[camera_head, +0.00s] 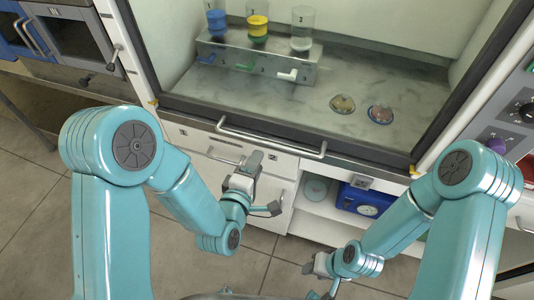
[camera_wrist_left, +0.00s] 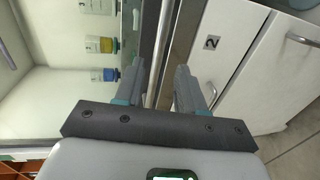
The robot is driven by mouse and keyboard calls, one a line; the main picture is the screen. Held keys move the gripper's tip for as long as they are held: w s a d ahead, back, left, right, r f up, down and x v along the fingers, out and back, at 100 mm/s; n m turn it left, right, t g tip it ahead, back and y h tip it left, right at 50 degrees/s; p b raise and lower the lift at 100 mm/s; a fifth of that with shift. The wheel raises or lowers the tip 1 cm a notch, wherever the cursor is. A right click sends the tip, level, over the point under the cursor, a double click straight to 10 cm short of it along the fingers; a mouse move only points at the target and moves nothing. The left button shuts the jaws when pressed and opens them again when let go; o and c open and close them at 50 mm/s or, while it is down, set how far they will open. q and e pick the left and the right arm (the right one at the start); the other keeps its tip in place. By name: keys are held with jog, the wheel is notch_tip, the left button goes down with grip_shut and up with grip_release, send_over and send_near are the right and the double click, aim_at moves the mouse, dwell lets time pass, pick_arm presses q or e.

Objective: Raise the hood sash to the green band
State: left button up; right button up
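The hood sash has a dark lower rail (camera_head: 200,107) with a pale horizontal handle bar (camera_head: 270,140) along its front. My left gripper (camera_head: 252,172) is just below and in front of the handle's left half. In the left wrist view my left gripper (camera_wrist_left: 160,88) is open, and the handle bar (camera_wrist_left: 160,55) runs between its two fingers in the picture. Contact with the bar cannot be told. My right gripper (camera_head: 322,272) is low at the bottom, away from the handle; its fingers are too small to read. I cannot make out a green band.
Inside the hood, a metal rack (camera_head: 258,60) holds several cylinders with coloured contents, and two round dishes (camera_head: 342,104) (camera_head: 380,114) lie on the worktop. White drawers and an open shelf with a blue device (camera_head: 362,200) are below. Floor is clear at left.

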aim_at(266, 145)
pick_arm(q)
jog(key=x, duration=0.8)
jog(key=shift+r, duration=0.1)
jog(key=shift+w+d+f, duration=0.2)
jog(key=shift+w, duration=0.35)
pick_arm(e)
jog(key=shift+f, duration=0.6)
pick_arm(q)
jog(key=shift+r, duration=0.1)
grip_shut()
